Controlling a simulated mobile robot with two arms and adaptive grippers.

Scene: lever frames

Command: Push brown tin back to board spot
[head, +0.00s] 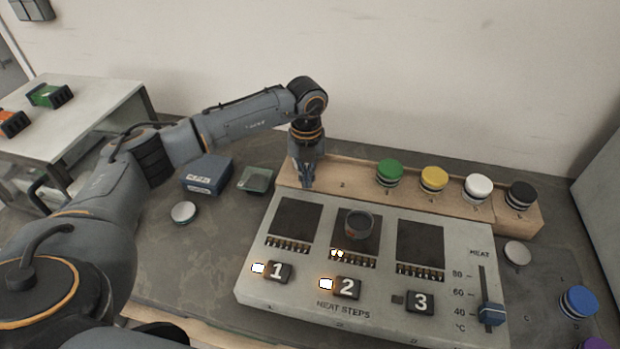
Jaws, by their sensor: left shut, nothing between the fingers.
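A small round vessel (359,223) with a grey rim and a dark inside stands on the middle dark plate of the heat-step panel (270,329). Its colour is hard to tell, and no clearly brown tin shows. The wooden board (327,174) lies behind the panel. On its right part stand a green tin (389,173), a yellow tin (433,180), a white tin (477,188) and a black tin (521,196). My left gripper (306,184) is shut and empty, pointing down at the board's left end, apart from the vessel. My right gripper is not in view.
The panel has switches 1 (277,271), 2 (346,288) and 3 (419,301), and a blue-handled slider (491,313). Lamps beside 1 and 2 glow. A blue box (206,175), a green-grey tray (256,180) and a pale lid (184,212) lie left. A blue tin (579,301) stands right.

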